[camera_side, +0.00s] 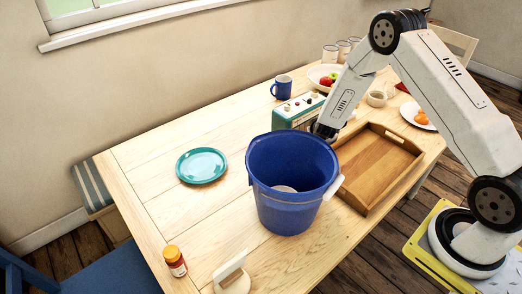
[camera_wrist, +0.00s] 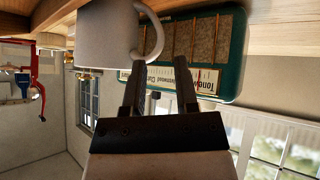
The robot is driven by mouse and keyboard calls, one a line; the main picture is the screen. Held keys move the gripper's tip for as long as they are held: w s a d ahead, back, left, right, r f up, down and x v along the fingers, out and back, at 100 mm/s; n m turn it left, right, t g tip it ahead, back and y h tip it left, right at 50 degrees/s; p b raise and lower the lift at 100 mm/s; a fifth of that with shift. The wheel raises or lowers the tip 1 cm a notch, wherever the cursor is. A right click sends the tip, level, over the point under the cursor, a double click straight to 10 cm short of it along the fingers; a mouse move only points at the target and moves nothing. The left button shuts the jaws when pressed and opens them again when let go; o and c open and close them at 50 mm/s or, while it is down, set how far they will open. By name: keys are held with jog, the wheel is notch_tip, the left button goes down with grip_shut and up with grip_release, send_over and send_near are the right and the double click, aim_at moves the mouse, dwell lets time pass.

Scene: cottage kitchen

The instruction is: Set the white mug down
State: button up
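A white mug (camera_wrist: 103,38) shows at the top of the wrist view, which is upside down. Its curved handle (camera_wrist: 158,32) points right, toward the space beyond my fingertips. My gripper (camera_wrist: 160,65) has its fingers apart, with the radio's dial visible between them and nothing pinched there. The handle is just past the tips. In the side view my gripper (camera_side: 322,132) is low beside the green radio (camera_side: 293,112), behind the bucket's far rim. I cannot make out this mug in the side view; the bucket may hide it.
A blue bucket (camera_side: 288,213) stands in front of my gripper, a wooden tray (camera_side: 372,166) to its right. A blue mug (camera_side: 281,88), teal plate (camera_side: 202,165), pill bottle (camera_side: 175,261) and fruit bowl (camera_side: 316,74) are on the table. The table's left part is mostly clear.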

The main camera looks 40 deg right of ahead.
jog(key=shift+w+d+f, duration=0.15)
jog(key=shift+d+f, duration=0.05)
jog(key=shift+f, duration=0.05)
jog(key=shift+w+f, duration=0.1)
jog(key=shift+x, duration=2.5)
jog(key=shift+d, duration=0.1)
grip_shut()
